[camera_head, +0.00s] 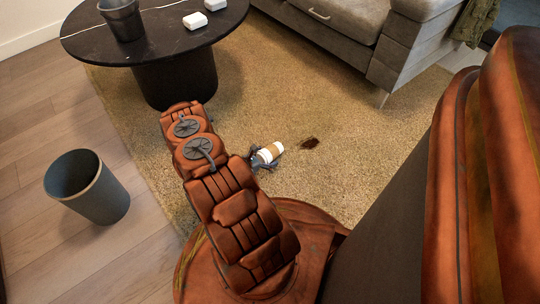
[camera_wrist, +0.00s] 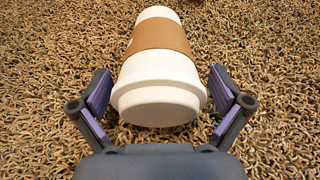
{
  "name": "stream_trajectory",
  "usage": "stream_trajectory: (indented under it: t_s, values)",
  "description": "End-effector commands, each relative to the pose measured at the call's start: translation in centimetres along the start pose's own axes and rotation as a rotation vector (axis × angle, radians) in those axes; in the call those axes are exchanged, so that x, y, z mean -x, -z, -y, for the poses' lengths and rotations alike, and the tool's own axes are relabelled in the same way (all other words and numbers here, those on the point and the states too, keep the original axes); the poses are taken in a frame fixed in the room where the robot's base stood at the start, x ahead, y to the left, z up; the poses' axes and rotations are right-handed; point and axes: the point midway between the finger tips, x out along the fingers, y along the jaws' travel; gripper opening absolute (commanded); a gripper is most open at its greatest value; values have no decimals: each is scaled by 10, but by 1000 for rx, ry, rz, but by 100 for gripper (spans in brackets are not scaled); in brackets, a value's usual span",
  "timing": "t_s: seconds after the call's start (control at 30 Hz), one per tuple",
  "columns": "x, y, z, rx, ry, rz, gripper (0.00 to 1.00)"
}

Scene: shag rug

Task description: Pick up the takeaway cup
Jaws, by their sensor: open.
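The takeaway cup (camera_wrist: 160,72) is white with a white lid and a brown sleeve. It lies on its side on the shag rug, its lid end towards my gripper in the wrist view. In the head view the cup (camera_head: 268,153) lies just right of my arm. My gripper (camera_wrist: 160,100) is open, with one finger on each side of the lid end and a gap visible beside each. In the head view my gripper (camera_head: 258,160) shows only in part, behind my arm and close to the cup.
A dark brown stain (camera_head: 310,143) marks the rug (camera_head: 330,100) right of the cup. A round black table (camera_head: 150,45) with a dark bucket (camera_head: 122,20) and white boxes stands behind. A grey bin (camera_head: 88,187) stands left on the wood floor; a grey sofa (camera_head: 345,30) is at the back right.

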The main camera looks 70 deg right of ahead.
Motion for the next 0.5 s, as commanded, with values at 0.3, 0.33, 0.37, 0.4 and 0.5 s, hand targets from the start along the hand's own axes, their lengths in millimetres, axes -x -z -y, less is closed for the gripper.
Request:
stream_trajectory:
  t_s: [0.3, 0.33, 0.37, 0.4, 0.5]
  values:
    - [-6, -2, 0, 0, 0, 3, 100]
    - [-6, -1, 0, 0, 0, 3, 99]
    - [-6, -2, 0, 0, 0, 3, 96]
    - [-6, -1, 0, 0, 0, 3, 92]
    - [-6, -1, 0, 0, 0, 3, 81]
